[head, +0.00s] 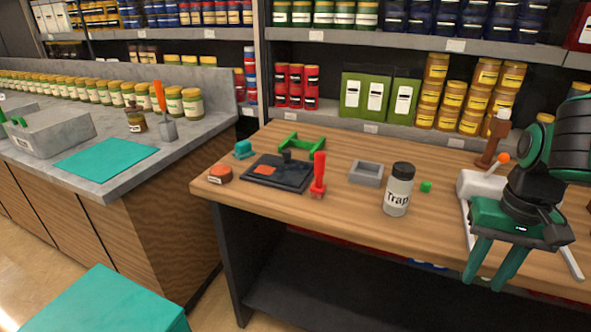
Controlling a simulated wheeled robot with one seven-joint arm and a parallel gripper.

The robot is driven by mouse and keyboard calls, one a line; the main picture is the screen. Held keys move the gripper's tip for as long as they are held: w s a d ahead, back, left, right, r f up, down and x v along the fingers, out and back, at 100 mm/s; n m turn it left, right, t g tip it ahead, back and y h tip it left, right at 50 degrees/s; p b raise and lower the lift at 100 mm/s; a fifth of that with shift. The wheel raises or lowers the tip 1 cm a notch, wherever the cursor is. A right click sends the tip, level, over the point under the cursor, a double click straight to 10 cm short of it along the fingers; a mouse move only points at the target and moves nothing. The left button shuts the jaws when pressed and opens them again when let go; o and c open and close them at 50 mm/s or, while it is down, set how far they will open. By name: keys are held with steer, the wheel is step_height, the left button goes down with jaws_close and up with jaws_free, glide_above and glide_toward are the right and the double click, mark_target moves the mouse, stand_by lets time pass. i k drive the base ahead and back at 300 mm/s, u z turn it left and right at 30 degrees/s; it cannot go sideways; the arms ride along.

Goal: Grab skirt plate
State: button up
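No part carries a readable "skirt plate" label, so I cannot tell for sure which one it is. A flat black plate or tray (257,181) lies on the wooden table, with an orange-red piece (266,170) and a small dark part (286,156) on it. A green bracket-like part (302,145) lies behind it. My gripper (484,284) is at the right, pointing down near the table's front edge, well apart from these parts. Its two green fingers are spread, with nothing visible between them. My gripper and arm hide part of a white device (476,186).
A red upright tool (319,176), a grey open box (366,173), a "Trap" bottle (398,190) and a green cube (426,187) stand between my gripper and the black plate. A red round piece (219,174) and teal block (243,149) are at left. Full shelves stand behind.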

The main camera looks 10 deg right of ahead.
mark_target(283, 171)
steer(key=z, duration=2.65)
steer(key=k, duration=1.8)
steer(key=u, duration=1.65)
steer(key=i, duration=1.1)
steer(key=u, duration=0.05)
